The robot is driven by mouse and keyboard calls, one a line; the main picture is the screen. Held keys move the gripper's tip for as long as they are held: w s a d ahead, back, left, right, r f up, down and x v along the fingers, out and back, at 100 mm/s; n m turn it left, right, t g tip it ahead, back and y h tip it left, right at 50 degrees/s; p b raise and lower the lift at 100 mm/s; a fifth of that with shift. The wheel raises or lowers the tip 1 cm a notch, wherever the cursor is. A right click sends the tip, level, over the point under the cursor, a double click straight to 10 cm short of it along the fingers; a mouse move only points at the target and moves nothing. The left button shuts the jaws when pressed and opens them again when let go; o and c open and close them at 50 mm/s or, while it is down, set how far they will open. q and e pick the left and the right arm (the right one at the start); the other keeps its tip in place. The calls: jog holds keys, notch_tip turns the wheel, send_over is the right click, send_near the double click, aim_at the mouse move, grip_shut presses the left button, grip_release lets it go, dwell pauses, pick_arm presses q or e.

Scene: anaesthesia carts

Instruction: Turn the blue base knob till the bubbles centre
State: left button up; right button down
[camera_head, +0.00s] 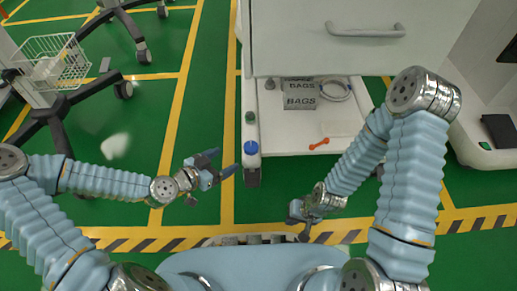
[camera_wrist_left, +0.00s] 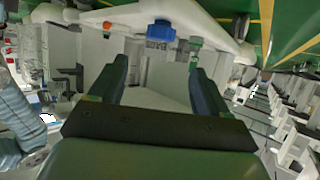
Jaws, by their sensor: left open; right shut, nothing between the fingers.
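The blue base knob (camera_head: 251,148) sits on the near end of the white strip along the left side of the cart's low shelf. It also shows in the left wrist view (camera_wrist_left: 161,31), beyond the fingertips and roughly midway between them. My left gripper (camera_head: 223,162) is open and empty, just left of the knob and apart from it. Its two dark fingers also show in the left wrist view (camera_wrist_left: 158,75). My right gripper (camera_head: 298,219) is shut and empty, low and to the right of the knob. I cannot make out any bubbles.
A green knob (camera_head: 250,117) sits behind the blue one. The white shelf (camera_head: 285,138) holds grey boxes marked BAGS (camera_head: 300,98), a coiled tube (camera_head: 335,91) and an orange piece (camera_head: 319,143). A drawer front with a handle (camera_head: 365,30) overhangs it.

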aim_at(252, 145)
pick_arm(q)
jog(key=b+x, duration=0.2)
jog(key=x, duration=1.1)
jog(key=shift+w+d, duration=0.25)
jog(key=shift+w, duration=0.05)
jog(key=c, duration=1)
jog(key=shift+o, duration=0.2)
jog(key=shift+r, duration=0.1)
jog(key=shift+n+t, duration=0.4)
